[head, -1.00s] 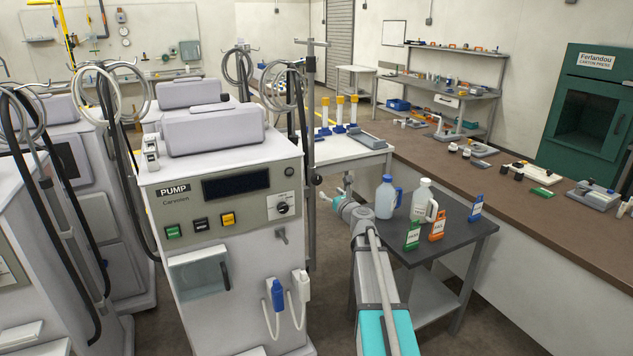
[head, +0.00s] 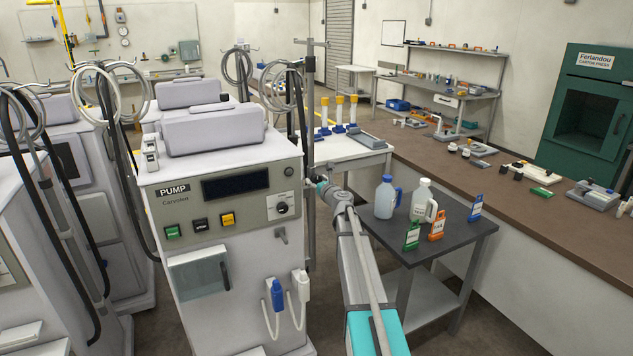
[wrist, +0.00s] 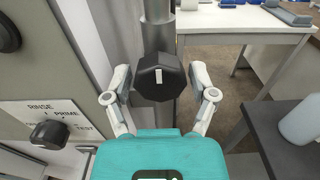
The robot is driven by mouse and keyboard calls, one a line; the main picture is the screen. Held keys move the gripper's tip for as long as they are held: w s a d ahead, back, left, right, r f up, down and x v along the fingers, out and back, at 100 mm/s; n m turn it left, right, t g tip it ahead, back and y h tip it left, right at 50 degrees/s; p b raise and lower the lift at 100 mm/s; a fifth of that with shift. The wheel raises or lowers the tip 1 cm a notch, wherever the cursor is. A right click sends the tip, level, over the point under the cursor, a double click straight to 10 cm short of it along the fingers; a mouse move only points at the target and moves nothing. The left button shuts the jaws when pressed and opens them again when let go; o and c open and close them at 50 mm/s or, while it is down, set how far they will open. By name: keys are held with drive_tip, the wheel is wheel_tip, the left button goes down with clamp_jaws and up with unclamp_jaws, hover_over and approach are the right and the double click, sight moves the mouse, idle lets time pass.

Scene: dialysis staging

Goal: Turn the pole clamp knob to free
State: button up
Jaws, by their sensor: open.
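The pole clamp knob (wrist: 159,84) is black and faceted, with a short white mark on its face. In the wrist view it sits in front of the grey pole (wrist: 156,28), between the two open fingers of my gripper (wrist: 160,92). A gap shows between the knob and each finger. In the head view the pole (head: 310,120) rises beside the pump machine (head: 228,215); my wrist is beside the pole, and my gripper's fingers and the knob are hard to make out there.
The pump's front panel, with a black selector knob (wrist: 49,134), is close at the left in the wrist view. A dark side table (head: 455,242) with two jugs stands to the right. A white table (head: 345,150) stands behind the pole.

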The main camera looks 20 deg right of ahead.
drive_tip(key=c, duration=0.9)
